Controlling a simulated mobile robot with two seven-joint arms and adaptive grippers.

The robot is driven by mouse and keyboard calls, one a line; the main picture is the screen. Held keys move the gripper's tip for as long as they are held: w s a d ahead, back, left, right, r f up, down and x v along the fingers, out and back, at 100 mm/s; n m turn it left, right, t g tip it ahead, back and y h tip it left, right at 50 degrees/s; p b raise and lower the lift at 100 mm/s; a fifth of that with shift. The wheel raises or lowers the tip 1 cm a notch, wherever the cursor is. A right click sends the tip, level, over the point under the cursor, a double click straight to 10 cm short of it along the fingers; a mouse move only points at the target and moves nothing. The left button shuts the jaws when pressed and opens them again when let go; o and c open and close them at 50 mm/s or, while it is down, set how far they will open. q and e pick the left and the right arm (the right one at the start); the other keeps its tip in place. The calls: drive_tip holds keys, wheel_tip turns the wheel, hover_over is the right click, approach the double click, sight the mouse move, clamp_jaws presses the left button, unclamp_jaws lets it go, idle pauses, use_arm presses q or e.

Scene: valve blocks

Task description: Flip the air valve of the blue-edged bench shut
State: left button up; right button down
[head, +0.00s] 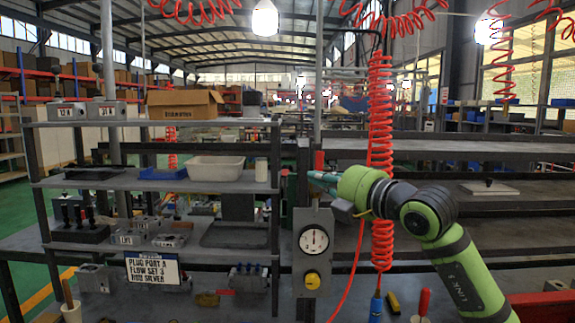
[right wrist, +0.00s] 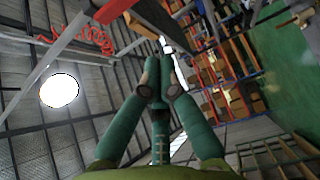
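A grey panel (head: 314,225) with a round white dial (head: 313,241) and a yellow knob (head: 312,280) stands upright at the centre of the head view. A small red upright piece (head: 319,160) shows just above it; I cannot tell whether it is the air valve's lever. My right gripper (head: 320,180) is beside the post above the panel, with its fingertips just below the red piece. In the right wrist view its teal fingers (right wrist: 160,72) come together with nothing visible between them. My left gripper is not in view. I cannot make out a blue bench edge.
The left rack carries a white bin (head: 215,168), valve blocks (head: 128,237) and a sign (head: 152,269). A coiled red hose (head: 380,110) hangs close behind my right arm. The right shelves (head: 430,150) are mostly bare. A blue-handled tool (head: 375,307) is at the bottom.

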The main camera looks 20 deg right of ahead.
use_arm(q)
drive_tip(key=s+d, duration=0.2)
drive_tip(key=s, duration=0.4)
use_arm(e)
drive_tip(key=r+p+x, duration=0.2)
drive_tip(key=p+x, duration=0.4)
drive_tip(key=x, duration=0.2)
drive_tip(key=d, duration=0.1)
drive_tip(key=d+p, duration=0.1)
drive_tip(key=s+d+f+p, duration=0.1)
drive_tip(key=d, duration=0.1)
drive_tip(key=shift+d, duration=0.15)
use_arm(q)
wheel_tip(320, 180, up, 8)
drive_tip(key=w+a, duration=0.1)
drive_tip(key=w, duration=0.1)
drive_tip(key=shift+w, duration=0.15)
use_arm(e)
drive_tip(key=shift+w+a, duration=0.15)
drive_tip(key=shift+a, duration=0.05)
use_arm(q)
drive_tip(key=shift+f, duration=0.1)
use_arm(e)
drive_tip(key=shift+d, duration=0.1)
